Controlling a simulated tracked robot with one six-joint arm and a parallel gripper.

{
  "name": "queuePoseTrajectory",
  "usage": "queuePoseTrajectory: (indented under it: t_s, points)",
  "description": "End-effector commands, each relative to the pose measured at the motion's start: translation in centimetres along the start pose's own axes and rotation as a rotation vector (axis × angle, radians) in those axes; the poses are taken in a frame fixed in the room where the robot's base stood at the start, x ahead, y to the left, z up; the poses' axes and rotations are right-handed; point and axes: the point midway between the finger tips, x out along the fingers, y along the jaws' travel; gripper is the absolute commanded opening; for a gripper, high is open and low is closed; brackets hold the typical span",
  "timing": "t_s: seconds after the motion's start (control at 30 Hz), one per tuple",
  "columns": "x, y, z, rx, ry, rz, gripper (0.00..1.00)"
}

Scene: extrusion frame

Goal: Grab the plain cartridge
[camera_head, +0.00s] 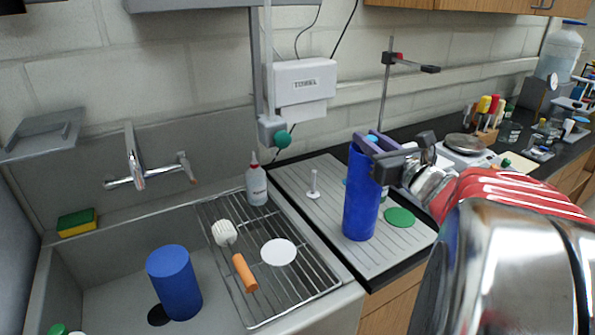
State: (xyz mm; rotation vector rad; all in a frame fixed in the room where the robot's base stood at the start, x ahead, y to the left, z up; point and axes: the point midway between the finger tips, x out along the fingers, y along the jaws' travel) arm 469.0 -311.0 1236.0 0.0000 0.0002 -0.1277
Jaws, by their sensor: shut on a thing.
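A tall plain blue cartridge (361,200) stands upright over the grey ribbed drainboard right of the sink. My gripper (376,146) reaches in from the right and is shut on its upper end; the fingers hide part of its top. I cannot tell whether its base touches the board. A second, shorter-looking blue cylinder (174,284) stands in the sink basin, well apart from my gripper. No marking shows on either one.
The drainboard (310,222) also holds a white peg (313,185) and a green disc (399,217). A wire rack (318,286) carries a brush (235,255), a white disc (279,252) and a white bottle (257,184). A clamp stand (386,85) rises behind.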

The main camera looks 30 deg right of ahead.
Motion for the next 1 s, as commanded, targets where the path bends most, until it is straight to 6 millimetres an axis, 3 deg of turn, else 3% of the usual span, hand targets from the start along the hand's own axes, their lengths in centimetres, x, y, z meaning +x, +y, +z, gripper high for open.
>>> queuePoseTrajectory:
  t_s: [0.67, 0.83, 1.0]
  points:
    - [0.0, 0.1, 0.6, -0.002, -0.002, 0.001, 0.0]
    - [0.0, 0.1, 2.4, -0.003, -0.003, 0.001, 0.0]
    - [0.0, 0.1, 5.7, -0.005, -0.004, 0.001, 0.0]
